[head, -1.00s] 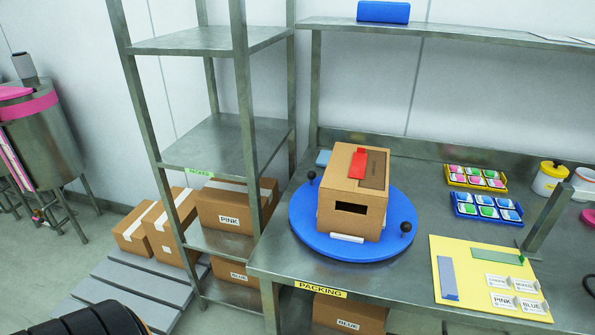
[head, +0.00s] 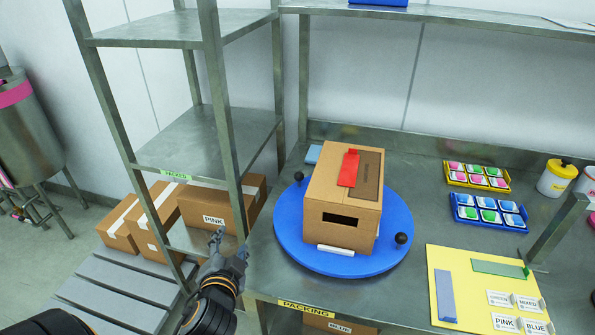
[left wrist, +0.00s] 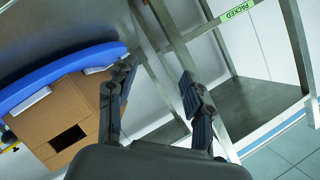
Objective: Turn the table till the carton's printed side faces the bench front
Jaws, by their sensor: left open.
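The brown carton (head: 340,218) stands on the blue round turntable (head: 290,249) on the steel bench. The carton's side towards the bench front has a dark slot. A red piece (head: 349,168) and a dark brown strip lie on its top. The turntable has two black knobs, one at the back left (head: 299,177) and one at the right (head: 401,239). My left gripper (head: 231,243) is left of the bench's front left corner, apart from the turntable. In the left wrist view its fingers (left wrist: 158,85) are spread with nothing between them. My right gripper is not in view.
A steel shelf rack (head: 225,150) stands close behind my left gripper. Trays of coloured packs (head: 489,212) and a yellow board (head: 463,312) with cards lie at the right of the bench. Cartons (head: 115,228) sit at the lower left.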

